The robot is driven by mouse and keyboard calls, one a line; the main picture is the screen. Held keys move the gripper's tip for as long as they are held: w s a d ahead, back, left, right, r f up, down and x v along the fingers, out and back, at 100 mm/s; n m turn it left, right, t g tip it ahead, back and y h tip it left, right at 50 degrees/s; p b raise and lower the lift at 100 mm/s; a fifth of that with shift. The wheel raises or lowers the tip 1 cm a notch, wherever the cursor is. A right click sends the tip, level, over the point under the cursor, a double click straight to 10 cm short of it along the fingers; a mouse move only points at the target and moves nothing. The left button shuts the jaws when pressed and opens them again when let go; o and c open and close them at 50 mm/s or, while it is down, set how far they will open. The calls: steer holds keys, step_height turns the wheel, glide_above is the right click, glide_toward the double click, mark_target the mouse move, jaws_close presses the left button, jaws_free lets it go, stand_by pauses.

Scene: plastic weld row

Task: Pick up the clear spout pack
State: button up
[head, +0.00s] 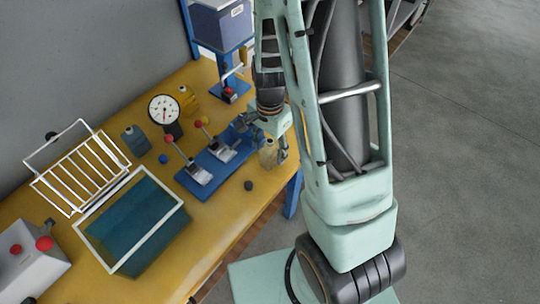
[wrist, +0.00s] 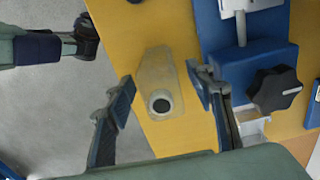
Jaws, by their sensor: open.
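The clear spout pack (wrist: 158,74) is a see-through pouch with a round dark spout opening ringed in white. In the wrist view it sits on the yellow bench between the two fingers of my gripper (wrist: 165,98). The gripper is open, with a gap on both sides of the pack. In the head view the pack (head: 268,153) shows as a small pale shape near the bench's front edge.
A blue fixture (wrist: 240,62) with a black knob (wrist: 275,88) stands close right of the pack in the wrist view. The yellow bench (head: 215,220) ends just left of the pack there, with grey floor beyond. A white-framed tray (head: 81,232), wire rack and gauge stand farther left.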

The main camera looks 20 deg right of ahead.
steer(key=shift+w+f, duration=0.1)
steer(key=shift+f, duration=1.4)
steer(key=c, duration=1.2)
steer(key=shift+c, duration=0.2)
steer(key=shift+r, duration=0.15)
steer(key=shift+r, duration=0.4)
step_height(320, 180, up, 2)
steer(key=shift+r, duration=0.25)
steer(key=s+d+r, duration=0.8)
steer(key=s+r, duration=0.1)
steer(key=s, duration=0.2)
steer(key=shift+s+d+r, duration=0.15)
steer(key=shift+s+r, duration=0.05)
steer(key=shift+r, duration=0.05)
